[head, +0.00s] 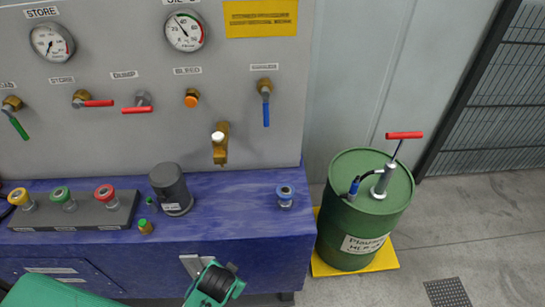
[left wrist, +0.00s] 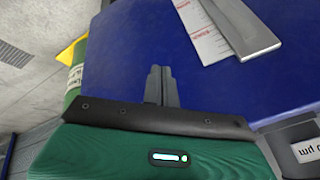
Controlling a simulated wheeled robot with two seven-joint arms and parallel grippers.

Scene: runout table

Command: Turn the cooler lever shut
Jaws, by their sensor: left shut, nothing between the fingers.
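The panel (head: 330,12) carries several levers under labels. A blue lever (head: 266,112) on a brass valve at the right hangs straight down; its label (head: 264,67) is too small to read surely, so I cannot confirm it as the cooler lever. Red levers under STORE (head: 97,103) and DUMP (head: 137,110) lie about level, and a green lever (head: 18,127) at the far left slants down. My left gripper (head: 213,283) is low before the bench front, well below and left of the blue lever. Its fingers are together and empty in the left wrist view (left wrist: 159,85).
The blue bench (head: 240,212) holds a dark grey cylinder (head: 170,187), a coupling (head: 285,195) and a strip of coloured couplings (head: 87,215). A brass tap (head: 220,145) sticks out. A green drum (head: 350,225) with a red-handled pump (head: 405,135) stands right. Space before the blue lever is clear.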

